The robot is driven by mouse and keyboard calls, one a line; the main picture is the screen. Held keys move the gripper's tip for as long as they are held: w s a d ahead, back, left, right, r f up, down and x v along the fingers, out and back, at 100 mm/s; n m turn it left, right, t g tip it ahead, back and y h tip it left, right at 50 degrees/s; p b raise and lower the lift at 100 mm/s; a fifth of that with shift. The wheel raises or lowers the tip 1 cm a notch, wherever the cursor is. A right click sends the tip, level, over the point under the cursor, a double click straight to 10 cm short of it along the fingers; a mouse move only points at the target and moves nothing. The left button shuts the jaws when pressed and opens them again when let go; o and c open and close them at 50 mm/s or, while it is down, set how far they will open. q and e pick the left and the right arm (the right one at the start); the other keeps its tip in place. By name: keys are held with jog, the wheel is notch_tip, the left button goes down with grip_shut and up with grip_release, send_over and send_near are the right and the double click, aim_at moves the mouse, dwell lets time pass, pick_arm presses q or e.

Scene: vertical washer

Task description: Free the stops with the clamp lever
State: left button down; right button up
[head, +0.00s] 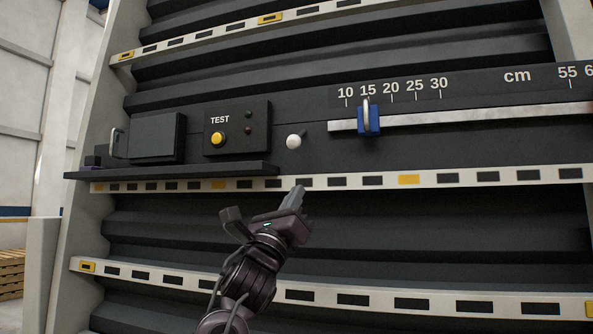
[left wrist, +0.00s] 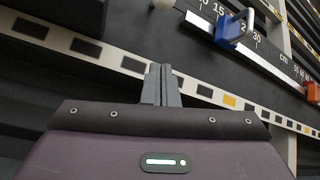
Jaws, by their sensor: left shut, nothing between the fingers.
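The clamp lever (head: 294,141) has a round white knob and stands on the dark panel, left of the scale rail. Its white knob (left wrist: 162,4) is cut off at the top edge of the left wrist view. A blue stop (head: 368,118) sits on the rail near the 15 mark, and also shows in the left wrist view (left wrist: 233,29). An orange-red stop (left wrist: 313,92) shows at that view's right edge. My left gripper (head: 297,191) is shut and empty, below the lever and apart from it; its fingers (left wrist: 161,80) are together. My right gripper is not in view.
A test box (head: 237,127) with a yellow button is left of the lever. A dark ledge (head: 170,172) juts out below it. A pale slotted strip (head: 450,179) runs behind my fingertips. The space between the fingertips and the lever looks clear.

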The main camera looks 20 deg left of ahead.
aim_at(298, 136)
pick_arm(q)
jog(key=p+x, duration=0.6)
jog(key=x, duration=0.4)
jog(key=shift+r+p, duration=0.15)
jog(key=shift+p, duration=0.15)
jog(key=shift+s+a+r+p, duration=0.15)
jog(key=shift+s+a+p, duration=0.15)
jog(key=shift+s, duration=0.25)
jog(key=shift+s+a+r+p, duration=0.2)
jog(key=shift+s+a, duration=0.2)
jog(key=shift+s, duration=0.2)
jog(key=shift+s+a+r, duration=0.15)
jog(key=shift+s+a, duration=0.1)
jog(key=shift+s, duration=0.3)
jog(key=shift+s+r, duration=0.1)
jog(key=shift+s, duration=0.05)
